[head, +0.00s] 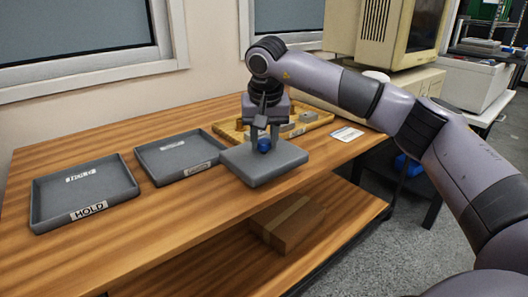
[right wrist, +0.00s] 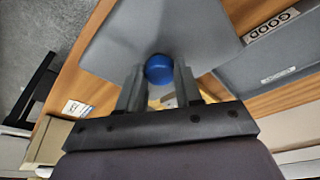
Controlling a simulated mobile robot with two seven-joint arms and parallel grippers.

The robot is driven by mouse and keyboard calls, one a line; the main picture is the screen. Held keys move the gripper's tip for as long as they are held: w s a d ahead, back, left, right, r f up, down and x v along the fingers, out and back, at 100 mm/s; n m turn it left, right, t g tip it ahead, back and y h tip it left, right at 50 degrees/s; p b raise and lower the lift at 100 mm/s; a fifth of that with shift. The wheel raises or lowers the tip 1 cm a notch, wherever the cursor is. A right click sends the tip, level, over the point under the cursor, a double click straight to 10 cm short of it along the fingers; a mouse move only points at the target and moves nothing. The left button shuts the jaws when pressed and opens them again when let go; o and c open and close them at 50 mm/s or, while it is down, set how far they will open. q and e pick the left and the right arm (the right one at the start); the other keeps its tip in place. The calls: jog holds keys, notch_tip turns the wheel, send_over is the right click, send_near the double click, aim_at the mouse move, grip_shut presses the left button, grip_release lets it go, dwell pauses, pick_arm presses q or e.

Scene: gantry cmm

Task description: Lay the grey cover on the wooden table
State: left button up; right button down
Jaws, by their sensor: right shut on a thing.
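The grey cover (head: 250,170) is a flat square slab with a blue knob (head: 264,145) on top. It is level over the wooden table (head: 190,205), near the front edge and right of the middle tray; I cannot tell whether it touches the wood. My right gripper (head: 263,136) points down and is shut on the blue knob. In the right wrist view the knob (right wrist: 159,69) sits between the two fingertips, with the cover (right wrist: 195,35) beyond. My left gripper is not in view.
A grey HOLD tray (head: 37,205) and a grey GOOD tray (head: 148,168) lie on the left and middle of the table. A yellowish tray (head: 322,122) with grey parts lies behind the cover. A white card (head: 347,134) lies at right. A cardboard box (head: 290,225) sits on the lower shelf.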

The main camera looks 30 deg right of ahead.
aim_at(264, 143)
notch_tip(264, 143, down, 3)
jog(key=shift+b, duration=0.3)
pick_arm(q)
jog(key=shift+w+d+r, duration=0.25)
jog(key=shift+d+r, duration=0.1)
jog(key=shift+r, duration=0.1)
pick_arm(e)
jog(key=c, duration=0.8)
grip_release()
jog(key=shift+f, duration=0.1)
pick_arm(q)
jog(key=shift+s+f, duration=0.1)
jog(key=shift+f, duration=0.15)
pick_arm(e)
jog(key=shift+o, duration=0.2)
pick_arm(q)
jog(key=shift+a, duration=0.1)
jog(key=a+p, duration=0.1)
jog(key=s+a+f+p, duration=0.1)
jog(key=p, duration=0.1)
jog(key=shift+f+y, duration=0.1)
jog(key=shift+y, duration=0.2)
pick_arm(e)
jog(key=v, duration=1.2)
